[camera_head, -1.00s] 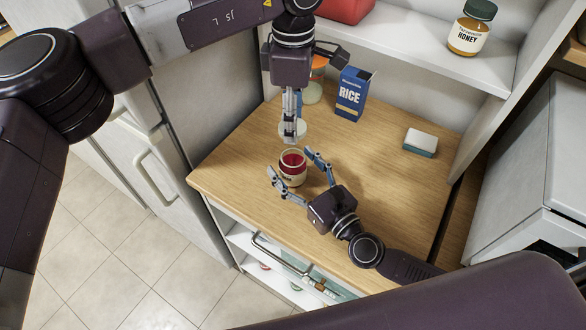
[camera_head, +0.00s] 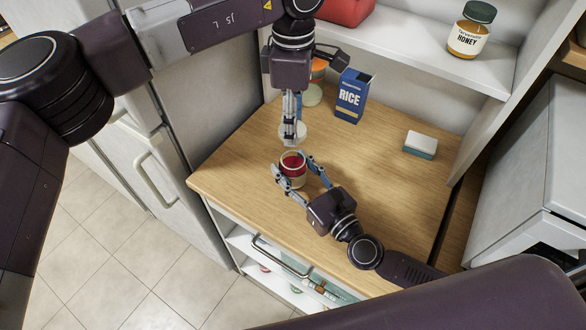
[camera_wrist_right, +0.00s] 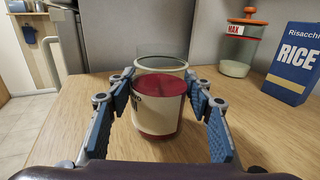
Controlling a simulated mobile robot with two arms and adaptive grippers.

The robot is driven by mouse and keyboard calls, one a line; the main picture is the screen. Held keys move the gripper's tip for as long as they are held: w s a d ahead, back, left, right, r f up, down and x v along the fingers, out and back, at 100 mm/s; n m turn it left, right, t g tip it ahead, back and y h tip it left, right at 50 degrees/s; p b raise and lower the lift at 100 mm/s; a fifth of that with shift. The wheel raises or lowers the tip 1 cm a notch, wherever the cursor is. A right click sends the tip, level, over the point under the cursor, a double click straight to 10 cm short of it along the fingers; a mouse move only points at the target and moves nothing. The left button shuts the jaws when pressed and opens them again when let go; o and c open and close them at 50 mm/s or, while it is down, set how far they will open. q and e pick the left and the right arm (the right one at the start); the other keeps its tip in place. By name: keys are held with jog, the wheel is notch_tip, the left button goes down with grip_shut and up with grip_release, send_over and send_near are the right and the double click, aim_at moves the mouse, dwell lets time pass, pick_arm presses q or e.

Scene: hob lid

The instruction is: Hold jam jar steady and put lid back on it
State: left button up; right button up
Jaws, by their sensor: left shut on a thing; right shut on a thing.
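The jam jar (camera_head: 293,178), with dark red jam and a cream label, stands upright and open-topped on the wooden counter. My right gripper (camera_head: 290,162) is shut on it, one finger on each side; the right wrist view also shows the jar (camera_wrist_right: 157,112) between the fingers (camera_wrist_right: 160,88). My left gripper (camera_head: 290,134) points down just behind the jar and is shut on a pale round lid (camera_head: 300,132), partly hidden by the fingers. The lid is apart from the jar, and how high it is held is hard to tell.
A blue rice box (camera_head: 350,98) and an orange-topped glass container (camera_wrist_right: 240,48) stand at the back of the counter (camera_head: 380,190). A sponge (camera_head: 420,145) lies at the right. A honey jar (camera_head: 469,30) is on the shelf above.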

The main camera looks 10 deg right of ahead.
pick_arm(q)
send_over(294, 155)
jog(key=shift+f, duration=2.45)
jog(key=shift+a, duration=0.1)
jog(key=shift+f, duration=0.9)
jog(key=shift+f, duration=0.6)
